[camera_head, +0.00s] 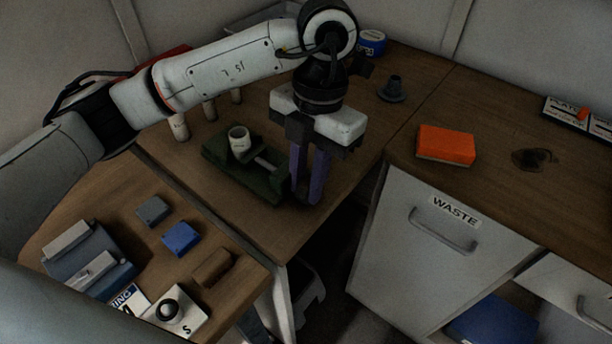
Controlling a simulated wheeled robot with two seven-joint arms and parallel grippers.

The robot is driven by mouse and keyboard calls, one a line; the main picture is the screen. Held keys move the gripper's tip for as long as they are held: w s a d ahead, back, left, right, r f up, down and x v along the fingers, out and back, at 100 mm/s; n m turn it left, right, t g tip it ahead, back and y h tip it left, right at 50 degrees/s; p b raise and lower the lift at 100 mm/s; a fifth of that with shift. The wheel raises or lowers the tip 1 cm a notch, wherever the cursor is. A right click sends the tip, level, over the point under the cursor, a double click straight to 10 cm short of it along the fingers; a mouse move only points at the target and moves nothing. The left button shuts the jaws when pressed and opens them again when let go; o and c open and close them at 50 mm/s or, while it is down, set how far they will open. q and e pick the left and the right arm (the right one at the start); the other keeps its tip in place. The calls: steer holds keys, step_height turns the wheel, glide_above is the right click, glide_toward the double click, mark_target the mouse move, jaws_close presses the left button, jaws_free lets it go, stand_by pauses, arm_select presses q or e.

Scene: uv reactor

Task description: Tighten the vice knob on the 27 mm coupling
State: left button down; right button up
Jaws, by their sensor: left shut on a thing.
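The dark green vice (222,158) sits on the wooden bench, near its middle. A pale cylindrical coupling (239,139) stands upright at the vice, towards its left end. A light screw rod (264,164) runs from the jaw towards the vice's right end. My left gripper (309,198) points down at that right end, its purple fingers close together. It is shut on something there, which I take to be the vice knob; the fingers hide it. My right gripper does not show.
Pale cylinders (179,127) stand behind the vice, partly behind my arm. A grey funnel-like part (393,87) and an orange sponge (446,144) lie to the right. Small blocks (181,238) and a grey-blue fixture (88,262) occupy the front left bench. A gap separates the benches.

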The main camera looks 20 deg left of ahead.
arm_select(q)
steer(key=g+p, duration=0.2)
steer(key=g+y, duration=0.1)
steer(key=shift+w+d+r+p, duration=0.15)
steer(key=shift+w+r+p, duration=0.1)
steer(key=shift+w+p, duration=0.15)
steer(key=shift+w+f+g+p, duration=0.1)
steer(key=shift+w+g+p, duration=0.05)
steer(key=shift+g+p, duration=0.2)
steer(key=shift+w+f+g+y, duration=0.15)
steer(key=shift+g+y, duration=0.25)
steer(key=shift+g, duration=0.25)
steer(key=shift+d+g, duration=0.1)
steer(key=shift+g, duration=0.2)
steer(key=c, duration=1.9)
jaws_free()
steer(key=shift+o, duration=0.2)
steer(key=v, duration=0.7)
